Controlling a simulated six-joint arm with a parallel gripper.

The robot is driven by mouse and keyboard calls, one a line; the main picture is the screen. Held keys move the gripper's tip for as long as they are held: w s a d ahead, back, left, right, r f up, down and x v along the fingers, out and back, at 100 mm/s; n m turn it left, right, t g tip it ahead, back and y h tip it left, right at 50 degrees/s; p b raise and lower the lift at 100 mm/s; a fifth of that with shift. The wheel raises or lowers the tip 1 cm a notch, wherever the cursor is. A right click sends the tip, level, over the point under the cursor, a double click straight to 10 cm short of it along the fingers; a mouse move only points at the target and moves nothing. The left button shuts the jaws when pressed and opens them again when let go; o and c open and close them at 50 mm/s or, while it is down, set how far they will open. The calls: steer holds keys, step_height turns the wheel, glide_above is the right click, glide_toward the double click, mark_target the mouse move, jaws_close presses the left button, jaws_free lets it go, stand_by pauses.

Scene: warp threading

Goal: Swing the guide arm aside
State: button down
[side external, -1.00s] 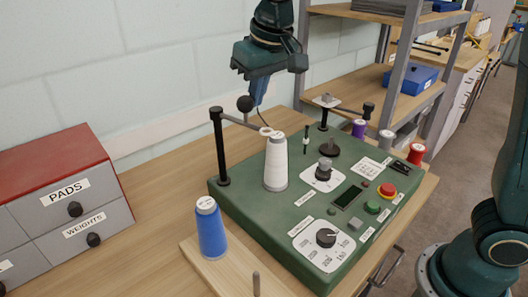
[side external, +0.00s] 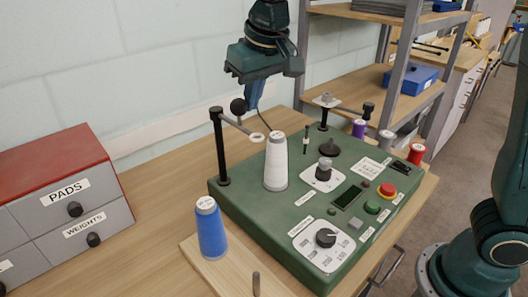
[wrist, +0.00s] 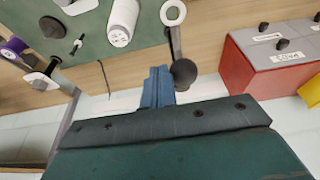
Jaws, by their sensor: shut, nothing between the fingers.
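The guide arm (side external: 232,123) is a light bar with a ring (side external: 257,137) at its end and a black ball knob (side external: 238,106), carried by a black post (side external: 221,145). The ring sits just left of the top of the white thread cone (side external: 276,160), no longer over it. My gripper (side external: 252,108) is shut and empty, its blue fingers right beside the knob on its right side. In the wrist view the fingers (wrist: 157,88) look pressed against or very close to the knob (wrist: 184,73); the ring (wrist: 173,12) and the cone (wrist: 122,20) stand apart.
The green machine (side external: 285,245) has dials, buttons and a tension post on top. A blue spool (side external: 210,228) stands in front on the wooden table. A red drawer unit (side external: 55,155) is at left, and a shelf rack (side external: 350,90) stands behind. The space left of the post is clear.

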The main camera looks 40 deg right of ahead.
steer(key=shift+s+a, duration=0.15)
steer(key=shift+a, duration=0.55)
steer(key=shift+d, duration=0.2)
steer(key=shift+s+d, duration=0.15)
steer(key=shift+d, duration=0.45)
steer(key=shift+r, duration=0.15)
step_height(320, 180, up, 8)
stand_by(1.5)
